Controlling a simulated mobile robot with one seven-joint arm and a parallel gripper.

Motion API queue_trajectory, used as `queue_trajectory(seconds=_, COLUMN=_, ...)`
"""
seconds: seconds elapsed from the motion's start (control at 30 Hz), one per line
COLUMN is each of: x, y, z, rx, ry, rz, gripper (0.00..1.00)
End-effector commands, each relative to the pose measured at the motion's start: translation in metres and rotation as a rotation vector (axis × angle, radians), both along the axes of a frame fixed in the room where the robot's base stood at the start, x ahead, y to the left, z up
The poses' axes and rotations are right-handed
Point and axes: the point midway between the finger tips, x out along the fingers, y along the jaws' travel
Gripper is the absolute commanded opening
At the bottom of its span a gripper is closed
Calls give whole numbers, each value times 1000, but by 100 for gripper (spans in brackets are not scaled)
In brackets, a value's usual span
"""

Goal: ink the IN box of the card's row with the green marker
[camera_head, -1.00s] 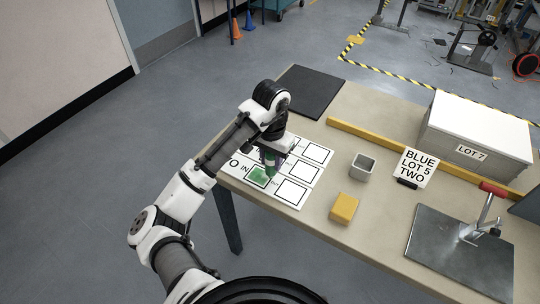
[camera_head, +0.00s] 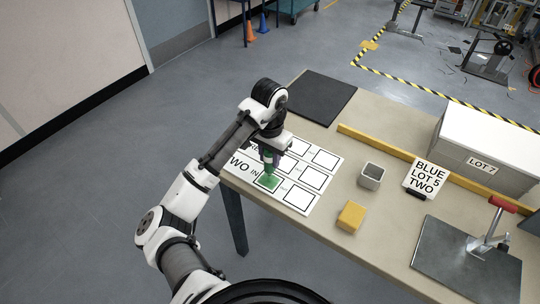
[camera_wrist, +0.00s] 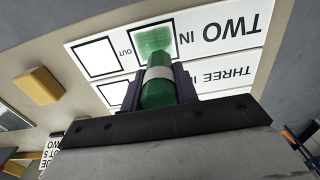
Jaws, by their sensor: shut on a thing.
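My gripper (camera_head: 271,150) is shut on the green marker (camera_wrist: 158,88), which has a pale band and points down at the sheet. The white printed sheet (camera_head: 318,188) has rows of black-outlined boxes. In the wrist view, the row marked TWO has an IN box (camera_wrist: 155,42) filled largely with green and an empty OUT box (camera_wrist: 98,58). The marker's front end is over the IN box's edge; I cannot tell whether its tip touches. The card (camera_head: 427,178) reads BLUE, LOT 5, TWO and stands to the right on the table.
A yellow block (camera_head: 351,216) and a grey open cup (camera_head: 371,176) stand right of the sheet. A black mat (camera_head: 315,97) lies behind it. A yellow bar (camera_head: 400,155), the LOT 7 box (camera_head: 485,150) and a dark plate with a red-handled clamp (camera_head: 460,262) are farther right.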

Motion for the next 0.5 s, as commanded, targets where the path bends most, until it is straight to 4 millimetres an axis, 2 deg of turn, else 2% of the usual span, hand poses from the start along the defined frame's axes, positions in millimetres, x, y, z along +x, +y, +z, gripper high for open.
queue_trajectory(seconds=0.03, x=0, y=0, z=11, rx=0, ry=0, rz=0, gripper=7)
queue_trajectory(seconds=0.5, x=0, y=0, z=47, rx=0, ry=-1, rz=0, gripper=7)
